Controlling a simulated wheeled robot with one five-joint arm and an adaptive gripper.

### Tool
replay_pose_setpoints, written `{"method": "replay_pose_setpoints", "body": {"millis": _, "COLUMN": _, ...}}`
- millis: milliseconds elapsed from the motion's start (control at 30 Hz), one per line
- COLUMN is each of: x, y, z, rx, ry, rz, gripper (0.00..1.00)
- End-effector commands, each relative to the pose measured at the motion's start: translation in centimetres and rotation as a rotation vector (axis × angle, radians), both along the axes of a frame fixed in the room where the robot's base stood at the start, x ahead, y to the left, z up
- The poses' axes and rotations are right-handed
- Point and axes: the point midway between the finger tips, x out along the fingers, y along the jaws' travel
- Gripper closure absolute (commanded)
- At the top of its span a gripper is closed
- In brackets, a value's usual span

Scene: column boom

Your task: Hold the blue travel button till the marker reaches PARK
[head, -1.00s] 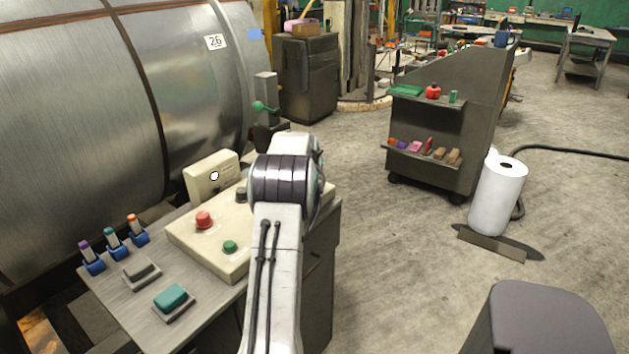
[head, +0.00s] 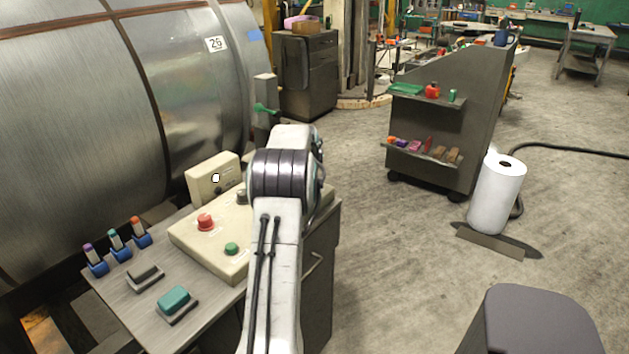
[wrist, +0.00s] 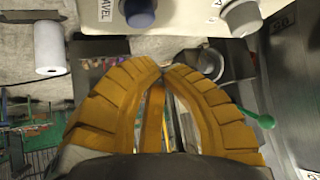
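The blue travel button (wrist: 138,12) shows at the top edge of the wrist view, on the cream control panel (wrist: 178,18), beside lettering partly readable as "AVEL". My gripper (wrist: 163,70) has two yellow ribbed fingers with their tips together and nothing between them. The tips lie below the blue button in the picture, apart from it. In the head view my arm hides my gripper and the blue button. The cream panel (head: 200,252) there shows a red button (head: 205,222) and a green button (head: 231,249). I cannot make out the marker or a PARK label.
A grey knob (wrist: 241,17) sits right of the blue button. An upright box with a small white dial (head: 215,178) stands behind the panel. A post with a green lever (head: 265,109) stands beyond. A large metal drum (head: 75,110) fills the left.

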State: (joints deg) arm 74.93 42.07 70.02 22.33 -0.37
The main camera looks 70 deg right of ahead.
Motion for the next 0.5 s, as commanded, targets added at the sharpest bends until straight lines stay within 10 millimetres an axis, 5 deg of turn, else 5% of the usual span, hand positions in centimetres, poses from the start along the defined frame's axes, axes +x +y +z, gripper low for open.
{"method": "replay_pose_setpoints", "body": {"millis": 233, "x": 0.0, "y": 0.0, "z": 2.5, "rx": -0.001, "ry": 0.0, "rz": 0.0, "gripper": 1.0}}
{"method": "replay_pose_setpoints", "body": {"millis": 500, "x": 0.0, "y": 0.0, "z": 2.9, "rx": -0.001, "ry": 0.0, "rz": 0.0, "gripper": 1.0}}
